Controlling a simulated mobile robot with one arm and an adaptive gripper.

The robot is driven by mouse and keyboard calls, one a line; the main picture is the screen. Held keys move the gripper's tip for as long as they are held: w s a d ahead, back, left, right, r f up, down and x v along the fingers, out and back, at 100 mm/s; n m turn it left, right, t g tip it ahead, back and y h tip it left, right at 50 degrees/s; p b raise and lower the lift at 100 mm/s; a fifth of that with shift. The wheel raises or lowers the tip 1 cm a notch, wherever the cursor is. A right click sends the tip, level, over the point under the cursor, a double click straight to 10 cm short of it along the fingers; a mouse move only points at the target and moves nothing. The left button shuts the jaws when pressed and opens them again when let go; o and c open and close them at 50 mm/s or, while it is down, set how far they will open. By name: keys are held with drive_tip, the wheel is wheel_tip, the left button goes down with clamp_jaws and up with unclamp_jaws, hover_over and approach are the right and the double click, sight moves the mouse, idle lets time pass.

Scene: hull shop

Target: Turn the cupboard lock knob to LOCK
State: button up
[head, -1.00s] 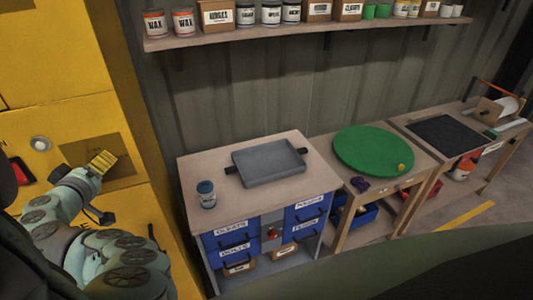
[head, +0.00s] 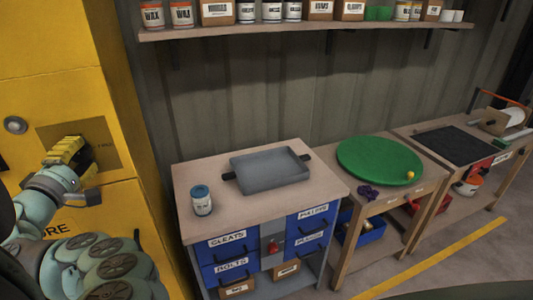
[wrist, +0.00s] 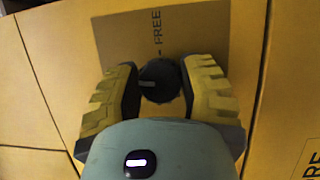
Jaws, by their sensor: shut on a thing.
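The cupboard lock knob (wrist: 159,82) is round and black with a pale pointer mark. It sits on a brownish plate (wrist: 198,28) on the yellow cupboard. The word FREE shows on the plate, above the knob in the wrist view; the pointer mark lies across the picture there, not toward FREE. No LOCK word is readable. My gripper (wrist: 160,88) has its yellow ribbed fingers on both sides of the knob, shut on it. In the head view my gripper (head: 80,155) is at the plate, and its fingers hide most of the knob.
The yellow cupboard (head: 50,50) fills the left side, with a round silver fitting (head: 15,125) beside the plate. To the right stand a bench (head: 250,210) with a grey tray and blue drawers, and a table with a green disc (head: 380,160). A shelf (head: 300,32) holds tins and boxes.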

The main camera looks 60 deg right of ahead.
drive_tip(key=shift+f+n+t+b, duration=0.15)
drive_tip(key=shift+n+t+b, duration=0.2)
drive_tip(key=shift+n, duration=0.55)
drive_tip(key=o, duration=1.2)
drive_tip(key=v, duration=1.2)
drive_tip(key=shift+w, duration=0.1)
